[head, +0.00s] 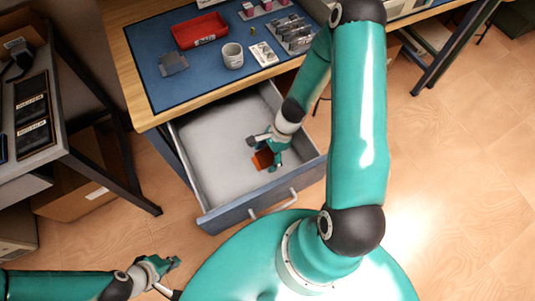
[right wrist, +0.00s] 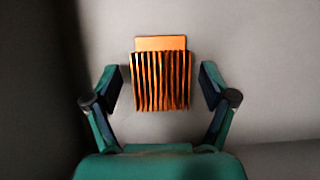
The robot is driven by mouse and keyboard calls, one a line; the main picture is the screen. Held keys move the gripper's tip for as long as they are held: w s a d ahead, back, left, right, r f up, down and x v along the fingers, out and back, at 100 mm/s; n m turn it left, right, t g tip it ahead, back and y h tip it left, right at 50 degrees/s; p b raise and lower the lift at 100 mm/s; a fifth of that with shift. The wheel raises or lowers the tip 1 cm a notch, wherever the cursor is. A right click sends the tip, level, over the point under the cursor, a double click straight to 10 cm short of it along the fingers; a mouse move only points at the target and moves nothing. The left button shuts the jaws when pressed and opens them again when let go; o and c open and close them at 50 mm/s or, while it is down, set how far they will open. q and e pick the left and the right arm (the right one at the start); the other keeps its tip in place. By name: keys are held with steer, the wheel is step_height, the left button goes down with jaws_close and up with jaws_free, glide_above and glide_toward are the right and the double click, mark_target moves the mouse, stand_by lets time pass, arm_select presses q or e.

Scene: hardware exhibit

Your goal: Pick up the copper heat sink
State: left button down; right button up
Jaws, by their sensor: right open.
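The copper heat sink (right wrist: 160,78) lies on the pale floor of the open drawer (head: 208,153). It is orange-brown with a row of fins. In the head view the heat sink (head: 263,158) is partly covered by my right gripper (head: 264,151). In the right wrist view my right gripper (right wrist: 160,88) is open, with one finger on each side of the heat sink and a gap on both sides. My left gripper (head: 168,275) is at the lower left, outside the drawer and far from the heat sink. Its fingers are too small to judge.
Above the drawer, the workbench's blue mat (head: 190,83) holds a red tray (head: 200,31), a white mug (head: 232,55) and several small metal parts. A dark-framed shelf (head: 60,150) stands at the left. The drawer walls surround my right gripper.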

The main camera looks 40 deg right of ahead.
steer(key=c, duration=0.9)
steer(key=shift+r, duration=0.15)
